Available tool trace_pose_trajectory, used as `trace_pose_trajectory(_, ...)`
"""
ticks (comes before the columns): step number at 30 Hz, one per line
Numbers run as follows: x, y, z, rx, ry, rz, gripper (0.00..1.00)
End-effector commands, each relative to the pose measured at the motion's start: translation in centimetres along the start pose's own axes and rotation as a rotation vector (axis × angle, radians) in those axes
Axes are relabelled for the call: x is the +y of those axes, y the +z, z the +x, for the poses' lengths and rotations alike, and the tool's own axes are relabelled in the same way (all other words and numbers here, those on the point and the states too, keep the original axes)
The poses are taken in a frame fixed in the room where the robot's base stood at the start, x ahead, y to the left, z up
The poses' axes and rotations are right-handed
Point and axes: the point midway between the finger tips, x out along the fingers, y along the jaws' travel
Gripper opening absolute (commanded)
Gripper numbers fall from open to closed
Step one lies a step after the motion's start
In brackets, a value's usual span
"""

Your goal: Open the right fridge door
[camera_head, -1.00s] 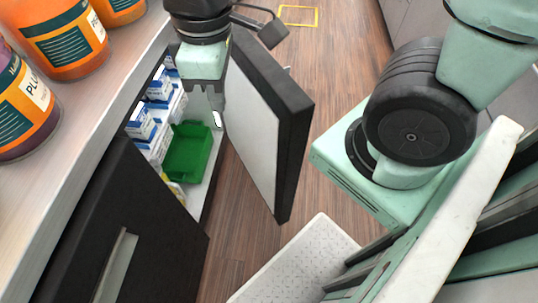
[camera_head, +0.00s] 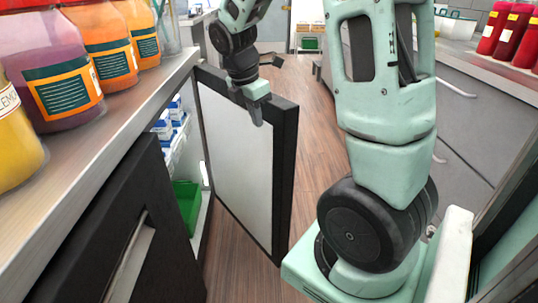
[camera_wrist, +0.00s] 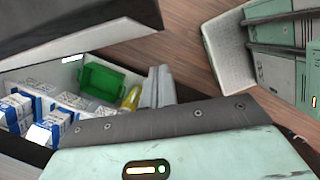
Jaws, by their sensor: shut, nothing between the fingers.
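The fridge door (camera_head: 237,150) stands swung wide open from the under-counter fridge in the head view, its pale inner panel facing the camera and its dark edge to the right. My gripper (camera_head: 257,118) is shut and empty, at the top of the door, in front of its inner face; whether it touches the door I cannot tell. In the wrist view my gripper's fingers (camera_wrist: 158,86) show beside the fridge interior. A green bin (camera_head: 187,203) and blue-white cartons (camera_head: 172,118) are inside the fridge. The neighbouring dark door (camera_head: 115,235), with a light handle, is closed.
Several jars (camera_head: 62,75) stand on the counter (camera_head: 75,190) above the fridge. Grey drawers (camera_head: 470,120) line the right side. Wooden floor (camera_head: 310,125) runs clear between them.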

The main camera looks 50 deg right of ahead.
Motion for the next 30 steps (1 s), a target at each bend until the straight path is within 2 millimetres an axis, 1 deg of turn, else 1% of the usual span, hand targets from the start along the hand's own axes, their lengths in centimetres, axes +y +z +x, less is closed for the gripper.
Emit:
trace_pose_trajectory(5,0.0,0.2,1.8,-0.003,-0.004,-0.004,0.0)
trace_pose_trajectory(18,-0.1,0.1,10.6,-0.001,-0.005,-0.003,0.0)
trace_pose_trajectory(21,0.0,2.0,10.5,-0.002,0.0,0.003,0.0)
trace_pose_trajectory(24,0.0,3.1,10.7,-0.002,0.0,0.001,0.0)
trace_pose_trajectory(30,0.0,4.0,10.9,-0.001,-0.001,-0.002,0.0)
